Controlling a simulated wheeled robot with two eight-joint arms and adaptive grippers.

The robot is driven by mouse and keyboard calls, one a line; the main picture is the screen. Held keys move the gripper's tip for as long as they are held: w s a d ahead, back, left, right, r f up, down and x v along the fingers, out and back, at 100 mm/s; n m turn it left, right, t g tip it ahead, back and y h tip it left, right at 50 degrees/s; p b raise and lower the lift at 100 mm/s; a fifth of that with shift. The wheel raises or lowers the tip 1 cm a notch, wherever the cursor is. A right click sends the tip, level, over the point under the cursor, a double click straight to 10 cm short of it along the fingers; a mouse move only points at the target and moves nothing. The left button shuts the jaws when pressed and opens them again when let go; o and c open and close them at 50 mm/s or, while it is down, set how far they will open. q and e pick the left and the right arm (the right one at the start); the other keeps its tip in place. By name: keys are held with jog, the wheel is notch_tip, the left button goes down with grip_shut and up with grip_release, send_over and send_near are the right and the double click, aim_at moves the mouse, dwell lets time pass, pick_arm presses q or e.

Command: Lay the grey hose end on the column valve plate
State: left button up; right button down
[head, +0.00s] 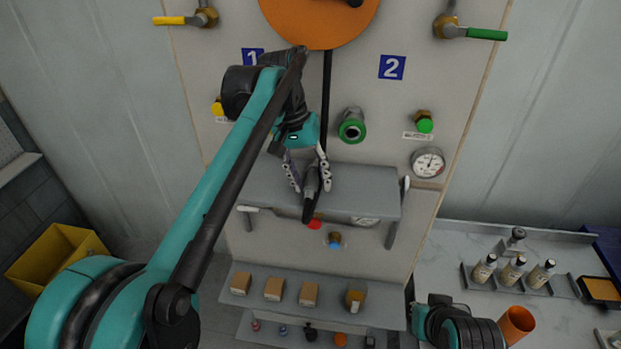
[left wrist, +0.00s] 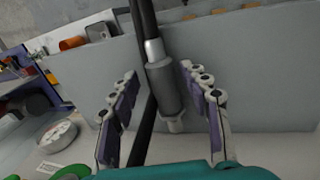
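The grey hose end (left wrist: 162,88) is a grey cylinder with a bright metal collar, joined to a black hose. It lies between the fingers of my left gripper (left wrist: 160,112), nearer the right finger, with a clear gap to the left finger. In the head view my left gripper (head: 308,174) is open around the hose end (head: 311,184), over the front of a grey shelf (head: 365,182) on the column panel. I cannot tell whether the hose end touches the shelf, or which surface is the valve plate. My right gripper's fingers do not show.
An orange disc (head: 318,22) is at the top, with the black hose (head: 327,95) hanging below it. A green-ringed fitting (head: 352,129) and a gauge (head: 428,163) are on the panel. A lower shelf (head: 325,302) holds small boxes. Bottles (head: 512,270) stand on the right bench.

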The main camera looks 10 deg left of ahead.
pick_arm(q)
jog(key=v, duration=1.2)
